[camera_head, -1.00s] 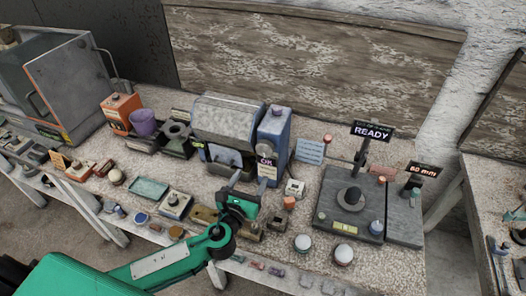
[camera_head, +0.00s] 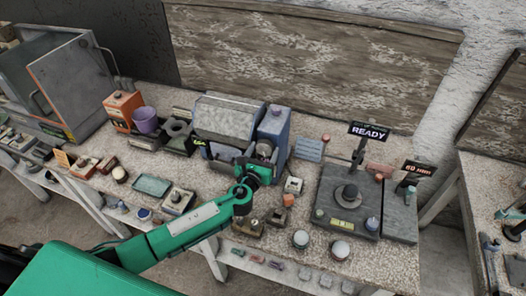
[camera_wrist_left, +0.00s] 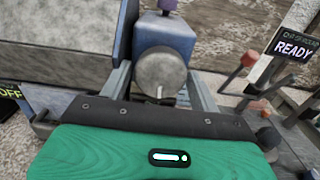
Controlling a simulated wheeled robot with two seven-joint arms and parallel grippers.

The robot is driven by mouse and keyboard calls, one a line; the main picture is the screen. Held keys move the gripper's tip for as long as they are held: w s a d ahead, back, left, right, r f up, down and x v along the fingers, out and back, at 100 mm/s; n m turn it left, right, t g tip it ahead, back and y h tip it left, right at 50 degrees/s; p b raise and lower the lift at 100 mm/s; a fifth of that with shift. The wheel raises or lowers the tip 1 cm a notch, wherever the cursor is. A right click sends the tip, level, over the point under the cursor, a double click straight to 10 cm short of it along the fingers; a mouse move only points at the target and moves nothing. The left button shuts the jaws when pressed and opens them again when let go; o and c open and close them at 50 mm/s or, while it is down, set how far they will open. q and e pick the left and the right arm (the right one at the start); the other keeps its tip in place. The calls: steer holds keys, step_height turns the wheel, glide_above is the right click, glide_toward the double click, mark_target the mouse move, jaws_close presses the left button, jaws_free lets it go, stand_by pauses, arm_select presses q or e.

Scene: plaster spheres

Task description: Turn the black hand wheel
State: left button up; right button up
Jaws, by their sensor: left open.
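A round wheel (camera_wrist_left: 160,73), dark grey in this light, sits on the front of a blue-grey box (camera_head: 274,126) beside the large grey machine. It also shows in the head view (camera_head: 264,147), just beyond my gripper; I take it for the hand wheel. My left gripper (camera_head: 261,160) is open in front of it. In the left wrist view its two fingers stand left and right of the wheel, with the wheel between them. Whether they touch it I cannot tell. A small pale mark shows low on the wheel. My right gripper is not in view.
A grey machine (camera_head: 224,120) stands left of the box. A small white block (camera_head: 293,185) and an orange block (camera_head: 288,200) lie right of the gripper. A dark stand with a READY sign (camera_head: 368,131) is farther right. Two white-topped round pieces stand at the front edge.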

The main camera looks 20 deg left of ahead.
arm_select(q)
steer(key=shift+c, duration=0.4)
steer(key=c, duration=0.6)
